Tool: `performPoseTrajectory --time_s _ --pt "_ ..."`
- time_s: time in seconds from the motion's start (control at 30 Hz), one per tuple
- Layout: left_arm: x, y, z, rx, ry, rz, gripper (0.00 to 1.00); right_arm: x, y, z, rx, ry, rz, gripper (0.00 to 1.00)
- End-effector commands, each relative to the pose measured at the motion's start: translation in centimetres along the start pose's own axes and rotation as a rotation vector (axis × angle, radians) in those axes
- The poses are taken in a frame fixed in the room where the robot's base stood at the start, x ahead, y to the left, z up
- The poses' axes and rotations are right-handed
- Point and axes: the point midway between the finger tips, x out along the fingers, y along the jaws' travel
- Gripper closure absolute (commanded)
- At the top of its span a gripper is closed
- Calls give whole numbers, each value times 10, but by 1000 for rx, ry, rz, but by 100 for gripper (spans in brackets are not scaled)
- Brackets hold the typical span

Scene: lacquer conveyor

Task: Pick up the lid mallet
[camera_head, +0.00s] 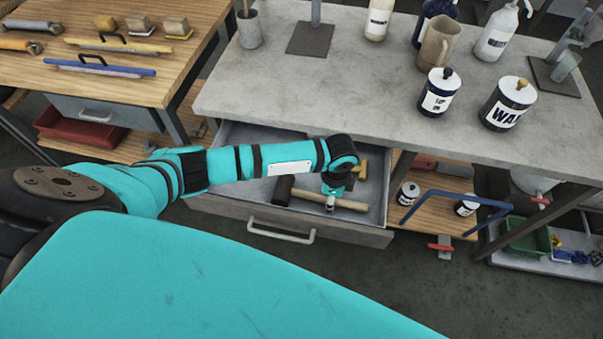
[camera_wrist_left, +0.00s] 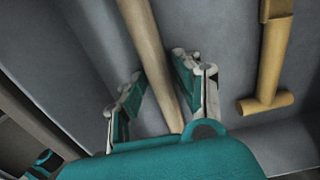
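The lid mallet has a dark head (camera_head: 284,190) and a pale wooden handle (camera_head: 350,205). It lies in the open drawer (camera_head: 230,209) under the grey workbench. My left gripper (camera_head: 333,197) is down in the drawer over the handle. In the left wrist view the handle (camera_wrist_left: 148,40) runs between the two spread fingers of the left gripper (camera_wrist_left: 157,72), with a gap visible on each side. The mallet head is outside that view. My right gripper is not in view.
A small yellowish wooden tool (camera_wrist_left: 270,65) lies in the drawer beside the mallet, near the drawer wall. The workbench top (camera_head: 330,85) holds several cans and bottles. A wooden bench (camera_head: 120,70) with brushes stands at left. A blue bar (camera_head: 455,197) is right of the drawer.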

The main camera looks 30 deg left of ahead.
Motion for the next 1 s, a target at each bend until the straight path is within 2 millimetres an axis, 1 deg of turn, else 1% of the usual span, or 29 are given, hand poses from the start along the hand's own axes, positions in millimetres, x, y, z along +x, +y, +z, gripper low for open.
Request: performPoseTrajectory --time_s 0.03,0.2,0.23,0.57,0.63,0.77,1.0 --pt "0 0 0 0 0 0 75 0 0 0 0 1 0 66" --pt "0 0 0 0 0 0 97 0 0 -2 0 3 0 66" --pt "0 0 0 0 0 0 100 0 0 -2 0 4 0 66" --pt "-1 -1 0 0 0 -1 100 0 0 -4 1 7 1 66" --pt "-4 -1 0 -1 1 -2 100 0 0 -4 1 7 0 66" --pt "-20 -2 -1 0 3 -4 100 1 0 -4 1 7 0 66" --pt "-68 -2 -1 1 4 -5 100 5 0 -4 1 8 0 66"
